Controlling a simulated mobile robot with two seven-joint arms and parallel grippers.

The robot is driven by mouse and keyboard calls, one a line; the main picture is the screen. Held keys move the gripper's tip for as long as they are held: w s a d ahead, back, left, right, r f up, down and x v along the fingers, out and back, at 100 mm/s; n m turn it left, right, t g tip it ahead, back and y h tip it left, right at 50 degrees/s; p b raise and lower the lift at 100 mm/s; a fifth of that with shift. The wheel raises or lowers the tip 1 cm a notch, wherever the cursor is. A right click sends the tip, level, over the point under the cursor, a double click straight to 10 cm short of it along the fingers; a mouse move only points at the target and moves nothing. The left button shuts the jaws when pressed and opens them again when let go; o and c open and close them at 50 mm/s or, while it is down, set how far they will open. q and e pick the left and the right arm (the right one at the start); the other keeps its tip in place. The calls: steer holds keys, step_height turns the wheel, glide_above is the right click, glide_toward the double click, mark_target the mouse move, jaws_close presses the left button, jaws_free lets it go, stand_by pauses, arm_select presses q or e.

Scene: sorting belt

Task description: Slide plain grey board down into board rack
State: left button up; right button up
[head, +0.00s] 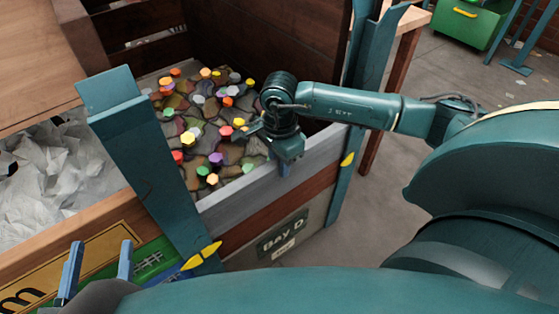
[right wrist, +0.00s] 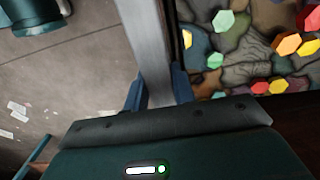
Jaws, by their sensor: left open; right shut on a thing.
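The plain grey board (head: 240,195) spans the front of the bay between two teal posts, which look like the board rack (head: 140,150). It lies level, directly above a red-brown board (head: 262,212), with no clear gap between them. My right gripper (head: 284,170) is shut on the grey board's top edge, right of its middle. In the right wrist view the grey board (right wrist: 150,50) runs between the blue fingers (right wrist: 158,92). The board's ends at the posts are partly hidden. My left gripper (head: 97,262) is open and empty at the lower left, its fingers apart.
Behind the board the bay holds rubble and several bright coloured pieces (head: 195,130). A "BAY D" panel (head: 283,238) is below. A bin of white crumpled material (head: 50,185) stands left. A green bin (head: 465,22) is at the far right. Open floor lies right of the right post.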

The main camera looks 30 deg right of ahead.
jaws_close()
steer(key=shift+o, duration=0.5)
jaws_free()
jaws_close()
stand_by(0.4)
